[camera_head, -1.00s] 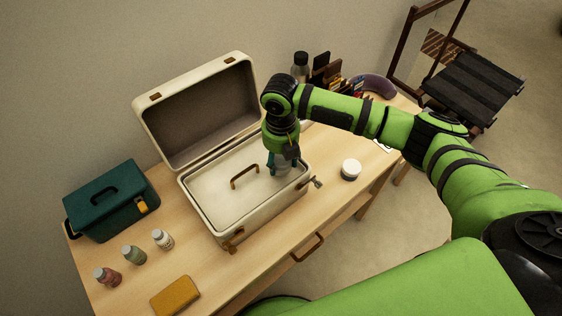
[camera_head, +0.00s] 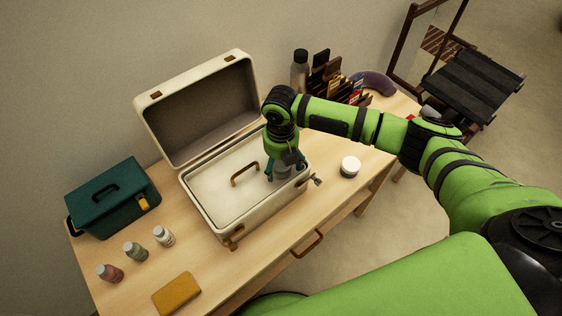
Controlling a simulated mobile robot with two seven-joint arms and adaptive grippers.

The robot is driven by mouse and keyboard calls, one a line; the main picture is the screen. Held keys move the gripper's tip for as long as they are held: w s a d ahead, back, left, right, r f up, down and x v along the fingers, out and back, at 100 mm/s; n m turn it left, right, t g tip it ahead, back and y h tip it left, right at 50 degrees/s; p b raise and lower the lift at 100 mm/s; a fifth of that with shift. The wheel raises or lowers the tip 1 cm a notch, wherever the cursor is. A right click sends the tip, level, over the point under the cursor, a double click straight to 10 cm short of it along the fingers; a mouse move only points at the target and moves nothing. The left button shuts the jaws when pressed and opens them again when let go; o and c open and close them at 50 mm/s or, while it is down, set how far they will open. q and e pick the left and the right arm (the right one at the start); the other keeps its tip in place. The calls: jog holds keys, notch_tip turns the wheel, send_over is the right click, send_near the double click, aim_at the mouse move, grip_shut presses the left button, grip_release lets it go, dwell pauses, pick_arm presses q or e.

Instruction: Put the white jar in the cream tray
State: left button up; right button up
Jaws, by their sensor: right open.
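The white jar (camera_head: 350,167) stands upright on the wooden table, to the right of the open cream case. The cream tray (camera_head: 222,198) lies inside the case's lower half and has a brown handle (camera_head: 244,174) across its middle. My right gripper (camera_head: 284,178) points down over the right end of the tray, left of the white jar and apart from it. Its teal fingers are open. A pale grey shape shows between them; I cannot tell whether it is part of the gripper or a separate thing. My left gripper is not in view.
The case's raised lid (camera_head: 200,108) stands behind the tray. A dark green box (camera_head: 112,198) and several small bottles (camera_head: 136,251) are at the left, with a mustard block (camera_head: 177,294) in front. A dark organiser (camera_head: 335,80) and bottle (camera_head: 300,69) stand behind my arm.

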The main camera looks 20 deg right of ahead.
aim_at(281, 162)
jog(key=shift+r, duration=0.3)
jog(key=shift+w+r, duration=0.1)
jog(key=shift+r, duration=0.25)
notch_tip(281, 162, up, 11)
jog(key=b, duration=0.2)
dwell(0.7)
